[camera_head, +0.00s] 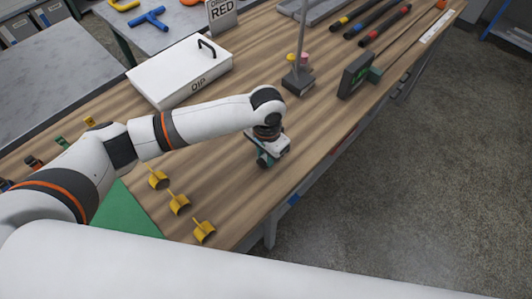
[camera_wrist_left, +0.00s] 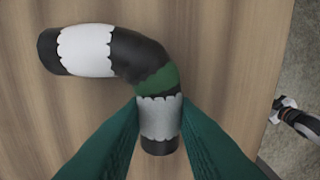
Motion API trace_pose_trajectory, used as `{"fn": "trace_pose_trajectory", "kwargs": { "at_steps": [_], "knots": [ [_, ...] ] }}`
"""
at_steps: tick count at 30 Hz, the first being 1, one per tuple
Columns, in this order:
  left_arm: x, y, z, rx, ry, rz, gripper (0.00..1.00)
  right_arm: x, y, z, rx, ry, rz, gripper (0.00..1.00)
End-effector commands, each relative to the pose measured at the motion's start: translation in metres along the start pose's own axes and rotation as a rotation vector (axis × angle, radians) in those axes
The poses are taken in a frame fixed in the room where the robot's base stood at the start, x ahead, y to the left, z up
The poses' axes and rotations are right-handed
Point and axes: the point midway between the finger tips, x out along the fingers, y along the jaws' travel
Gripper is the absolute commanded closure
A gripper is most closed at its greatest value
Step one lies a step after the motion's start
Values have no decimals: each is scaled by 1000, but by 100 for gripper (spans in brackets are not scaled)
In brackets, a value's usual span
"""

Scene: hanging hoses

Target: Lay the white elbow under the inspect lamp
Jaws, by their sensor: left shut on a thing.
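My left gripper (camera_head: 264,160) is low over the wooden bench near its front edge, in the head view. In the left wrist view its green fingers (camera_wrist_left: 160,125) are shut on the grey sleeve at one end of a bent black elbow. This elbow (camera_wrist_left: 130,50) has a white sleeve on its other end and a green band at the bend. In the head view the gripper mostly hides it. A thin stand with a dark base (camera_head: 298,83) rises beyond the gripper; its top is out of frame, so I cannot confirm it is the inspect lamp.
A white box (camera_head: 180,72) marked DIP stands behind my arm. Several yellow holders (camera_head: 179,204) and a green mat (camera_head: 125,212) lie to the left. Bare wood surrounds the gripper.

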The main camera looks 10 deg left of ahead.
Motion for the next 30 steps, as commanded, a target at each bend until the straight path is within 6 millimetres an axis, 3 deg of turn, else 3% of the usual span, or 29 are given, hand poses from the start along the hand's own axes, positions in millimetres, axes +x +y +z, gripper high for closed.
{"fn": "trace_pose_trajectory", "kwargs": {
  "at_steps": [1, 2, 6, 17, 30],
  "knots": [
    [1, 0, 0, -1, 1, -1, 98, -1, 0, 0, 0, -1, 0, 64],
    [2, 0, 0, -1, 1, 0, 72, -1, 0, 0, 0, -1, 0, 64],
    [1, 0, 0, 0, 1, 0, 53, 0, 0, 1, 0, -1, 0, 64],
    [-6, 0, 0, 0, -2, -1, 53, 0, 0, 1, 0, -2, 0, 64],
    [-92, 0, 1, 0, -3, 0, 53, 4, 0, 1, -1, -2, 1, 64]
  ]
}}
